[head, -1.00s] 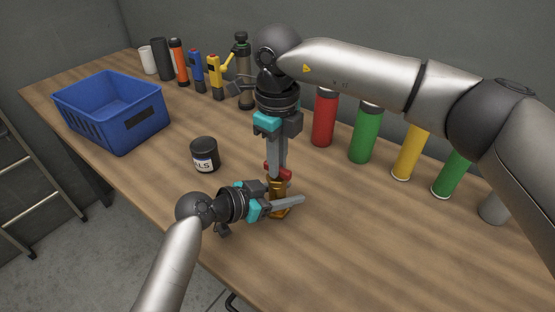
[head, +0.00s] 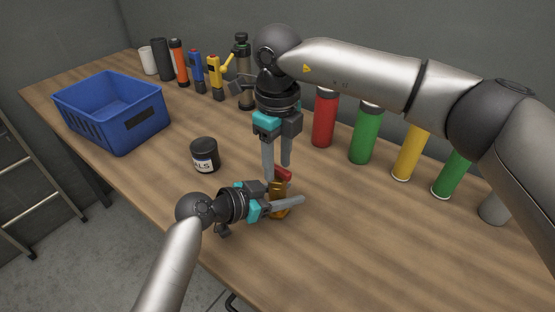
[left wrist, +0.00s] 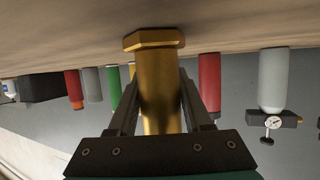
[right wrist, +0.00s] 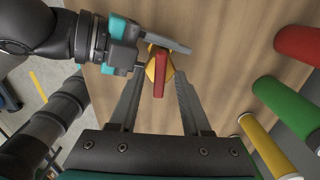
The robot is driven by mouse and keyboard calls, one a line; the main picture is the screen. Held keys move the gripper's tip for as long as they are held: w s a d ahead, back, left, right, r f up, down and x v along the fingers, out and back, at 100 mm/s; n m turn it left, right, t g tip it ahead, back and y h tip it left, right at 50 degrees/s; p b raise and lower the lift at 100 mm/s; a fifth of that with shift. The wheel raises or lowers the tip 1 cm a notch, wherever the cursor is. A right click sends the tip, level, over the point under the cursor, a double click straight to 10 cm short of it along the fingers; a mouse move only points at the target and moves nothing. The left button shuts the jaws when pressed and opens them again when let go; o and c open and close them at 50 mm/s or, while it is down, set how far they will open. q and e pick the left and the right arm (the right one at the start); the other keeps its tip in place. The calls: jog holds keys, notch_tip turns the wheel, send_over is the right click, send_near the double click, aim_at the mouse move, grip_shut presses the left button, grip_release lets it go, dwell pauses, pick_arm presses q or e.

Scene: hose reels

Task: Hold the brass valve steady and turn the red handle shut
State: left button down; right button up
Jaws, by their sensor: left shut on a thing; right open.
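The brass valve (head: 277,208) stands upright on the wooden table. My left gripper (head: 286,196) is shut on its body from the side; the left wrist view shows the brass body (left wrist: 157,88) between the two fingers. The red handle (head: 284,173) sits on top of the valve. My right gripper (head: 277,174) points down from above with its fingers apart. In the right wrist view the red handle (right wrist: 159,74) lies between the open fingers, with visible gaps on both sides. The left gripper's fingers partly hide the valve.
A dark labelled jar (head: 205,155) stands left of the valve, and a blue crate (head: 112,112) farther left. Red (head: 324,118), green (head: 365,134) and yellow (head: 407,156) cylinders line the back right. The table's front right is clear.

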aim_at(277, 167)
notch_tip(277, 167, up, 12)
dwell(0.6)
pick_arm(q)
jog(key=shift+c, duration=1.2)
grip_release()
jog(key=shift+a, duration=0.1)
